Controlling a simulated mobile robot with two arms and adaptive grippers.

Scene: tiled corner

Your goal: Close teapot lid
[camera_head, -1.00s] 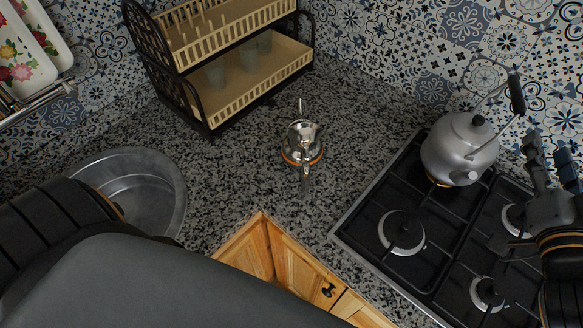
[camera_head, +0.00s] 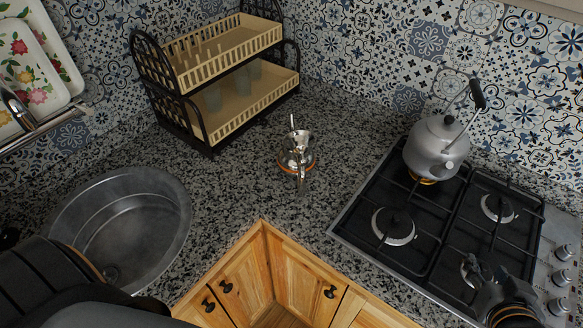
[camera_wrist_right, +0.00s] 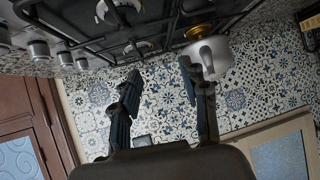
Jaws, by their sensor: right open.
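A small shiny silver teapot (camera_head: 297,160) with an orange band at its base stands upright on the granite counter, in the middle of the head view. A silver piece, apparently its lid, stands raised at the top of the pot; its exact angle is too small to tell. My right gripper (camera_head: 476,272) is over the front right of the hob, well away from the teapot. In the right wrist view, the right gripper (camera_wrist_right: 160,80) is open with nothing between its fingers. Dark parts of my left arm fill the lower left of the head view, but its gripper does not show.
A grey kettle (camera_head: 436,146) stands on the back left burner of the black gas hob (camera_head: 365,192); the kettle also shows in the wrist view (camera_wrist_right: 212,54). A round sink (camera_head: 125,205) is at left. A dish rack (camera_head: 205,98) stands behind. Counter around the teapot is clear.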

